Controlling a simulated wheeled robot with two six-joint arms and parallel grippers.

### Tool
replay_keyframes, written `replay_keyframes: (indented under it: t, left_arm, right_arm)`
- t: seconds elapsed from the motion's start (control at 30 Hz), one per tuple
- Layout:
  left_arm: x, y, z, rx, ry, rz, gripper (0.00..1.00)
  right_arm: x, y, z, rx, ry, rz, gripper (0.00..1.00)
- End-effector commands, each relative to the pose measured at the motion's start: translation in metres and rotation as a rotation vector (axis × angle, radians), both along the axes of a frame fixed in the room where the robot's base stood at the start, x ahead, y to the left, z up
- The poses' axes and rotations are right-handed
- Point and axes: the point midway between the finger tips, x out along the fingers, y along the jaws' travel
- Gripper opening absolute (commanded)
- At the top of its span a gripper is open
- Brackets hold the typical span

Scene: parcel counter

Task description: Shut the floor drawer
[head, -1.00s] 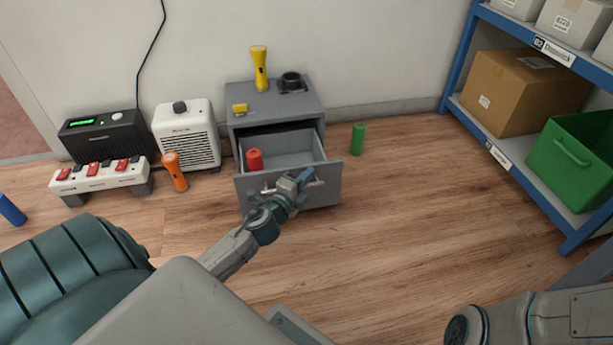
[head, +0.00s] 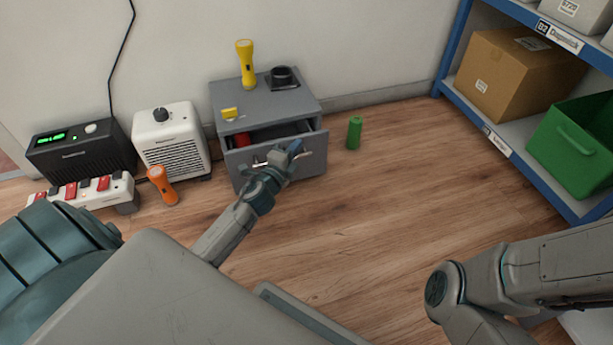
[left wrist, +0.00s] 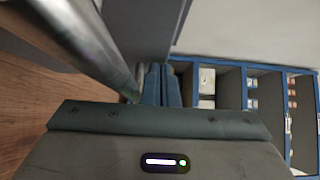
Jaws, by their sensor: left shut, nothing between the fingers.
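The floor drawer (head: 313,158) of the grey cabinet (head: 265,105) is partly open in the head view, its front a short way out from the body. A red cylinder (head: 243,139) is inside, partly hidden by the drawer front. My left gripper (head: 295,149) is shut and empty at the drawer front, by the bar handle (head: 257,163); it seems to press on the front, but the contact is hidden. In the left wrist view its blue fingers (left wrist: 161,85) are together, with the metal handle bar (left wrist: 90,45) close by. My right gripper is out of view.
A yellow flashlight (head: 245,63) and a black holder (head: 284,77) stand on the cabinet. A green cylinder (head: 354,133) stands right of it; a heater (head: 172,143) and orange flashlight (head: 162,185) are left. A blue shelf (head: 455,45) is at right. The middle floor is clear.

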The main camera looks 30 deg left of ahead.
Motion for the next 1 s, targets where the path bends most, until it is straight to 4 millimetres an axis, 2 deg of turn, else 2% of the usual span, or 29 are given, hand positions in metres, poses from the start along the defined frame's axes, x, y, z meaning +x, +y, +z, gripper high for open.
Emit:
replay_keyframes:
  t: [0.2, 0.4, 1.0]
  left_arm:
    - [0.019, 0.022, 0.000, 0.001, -0.001, 0.001, 0.00]
    - [0.030, 0.036, 0.000, 0.000, 0.000, 0.001, 0.00]
    - [0.038, 0.046, 0.001, 0.002, 0.001, 0.008, 0.00]
  right_arm:
    - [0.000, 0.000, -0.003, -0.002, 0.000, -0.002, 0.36]
    - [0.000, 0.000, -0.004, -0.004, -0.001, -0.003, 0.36]
    - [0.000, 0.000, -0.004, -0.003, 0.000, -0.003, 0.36]
